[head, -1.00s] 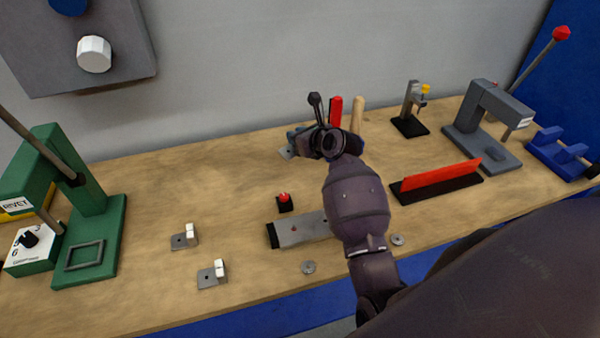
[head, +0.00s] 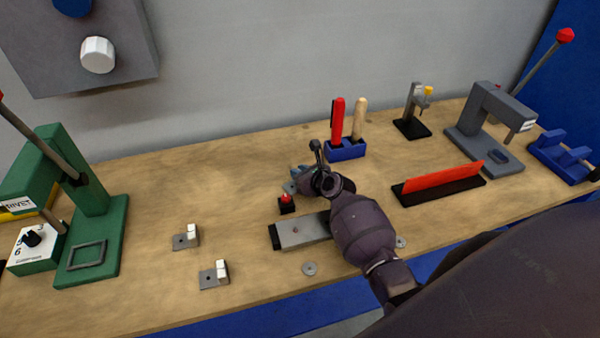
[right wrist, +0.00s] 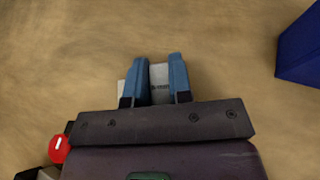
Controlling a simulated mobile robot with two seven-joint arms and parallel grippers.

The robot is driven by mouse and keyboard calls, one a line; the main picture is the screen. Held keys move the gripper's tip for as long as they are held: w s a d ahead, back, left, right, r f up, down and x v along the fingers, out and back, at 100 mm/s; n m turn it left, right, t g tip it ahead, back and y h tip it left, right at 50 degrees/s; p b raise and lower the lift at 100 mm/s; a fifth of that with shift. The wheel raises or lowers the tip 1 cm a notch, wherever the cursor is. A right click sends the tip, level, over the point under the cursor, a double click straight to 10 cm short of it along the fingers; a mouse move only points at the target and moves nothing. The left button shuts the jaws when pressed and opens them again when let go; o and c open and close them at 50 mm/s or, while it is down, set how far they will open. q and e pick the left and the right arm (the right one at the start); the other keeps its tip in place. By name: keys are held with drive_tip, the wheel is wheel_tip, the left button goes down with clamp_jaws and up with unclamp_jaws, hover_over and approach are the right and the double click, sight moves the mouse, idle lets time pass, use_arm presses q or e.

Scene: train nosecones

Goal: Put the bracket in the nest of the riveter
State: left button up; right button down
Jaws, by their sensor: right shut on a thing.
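The green riveter (head: 95,215), labelled RIVET, stands at the far left of the bench. Its nest is a grey rectangular frame (head: 86,255) on the green base and looks empty. My right gripper (head: 297,177) is over the middle of the bench, behind the red button. In the right wrist view its blue fingers (right wrist: 155,80) are shut on a grey bracket (right wrist: 159,82) with small dark marking. The fingers hide part of it, and only a grey edge of it (head: 289,188) shows in the head view. My left gripper is not in view.
Two more brackets with white blocks (head: 186,238) (head: 215,275) lie right of the riveter. A red button (head: 286,200), a grey plate fixture (head: 298,231) and a blue tool holder (head: 346,151) are near my right arm. The bench between button and riveter is mostly clear.

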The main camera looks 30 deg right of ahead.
drive_tip(key=shift+f, duration=0.1)
drive_tip(key=c, duration=1)
unclamp_jaws()
drive_tip(key=shift+c, duration=0.2)
drive_tip(key=shift+s, duration=0.1)
drive_tip(key=v, duration=1.2)
